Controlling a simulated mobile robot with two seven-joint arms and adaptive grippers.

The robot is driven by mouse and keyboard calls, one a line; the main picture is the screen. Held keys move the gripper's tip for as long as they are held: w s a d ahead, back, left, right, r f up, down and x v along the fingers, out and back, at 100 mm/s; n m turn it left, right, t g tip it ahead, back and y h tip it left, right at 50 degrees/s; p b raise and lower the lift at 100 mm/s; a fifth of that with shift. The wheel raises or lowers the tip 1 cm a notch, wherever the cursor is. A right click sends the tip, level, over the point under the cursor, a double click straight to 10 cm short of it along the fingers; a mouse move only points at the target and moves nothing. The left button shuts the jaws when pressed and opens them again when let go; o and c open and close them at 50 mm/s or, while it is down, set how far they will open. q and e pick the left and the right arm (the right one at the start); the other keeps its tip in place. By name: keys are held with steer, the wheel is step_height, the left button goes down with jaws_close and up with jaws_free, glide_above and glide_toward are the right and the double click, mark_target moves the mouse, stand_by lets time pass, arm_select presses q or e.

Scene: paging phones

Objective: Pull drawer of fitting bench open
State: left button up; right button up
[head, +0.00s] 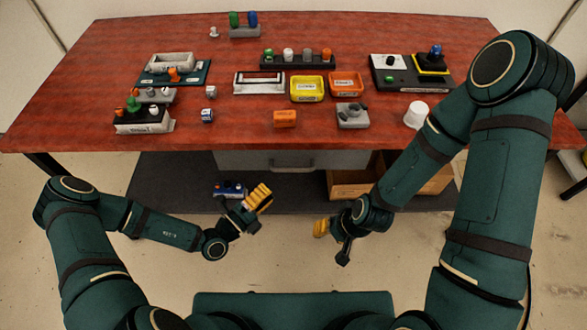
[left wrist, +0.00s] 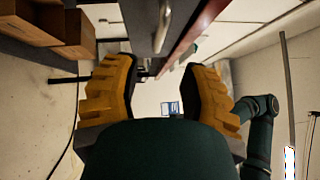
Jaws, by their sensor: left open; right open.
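The fitting bench (head: 230,95) has a red top with a grey drawer (head: 240,160) under its front edge. The drawer looks closed, and its metal handle (head: 292,167) is on the front. In the left wrist view the handle (left wrist: 163,25) shows at the top, beyond the fingertips and against the grey front. My left gripper (head: 259,195) has yellow fingers and is open and empty, below and left of the handle, apart from it. Its two fingers (left wrist: 159,68) are spread wide in the wrist view. My right gripper (head: 323,229) is open and empty, lower and right of the handle.
Cardboard boxes (head: 350,184) stand under the bench to the right of the drawer. A small blue item (head: 229,188) lies on the dark mat (head: 160,180) near my left gripper. Trays, blocks and a white cup (head: 416,114) stand on the bench top.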

mark_target(292, 169)
arm_select(q)
steer(key=b+x, duration=0.1)
steer(key=x, duration=0.9)
steer(key=shift+w+d, duration=0.1)
steer(key=shift+d, duration=0.1)
steer(key=shift+c, duration=0.3)
steer(key=shift+r, duration=0.1)
jaws_close()
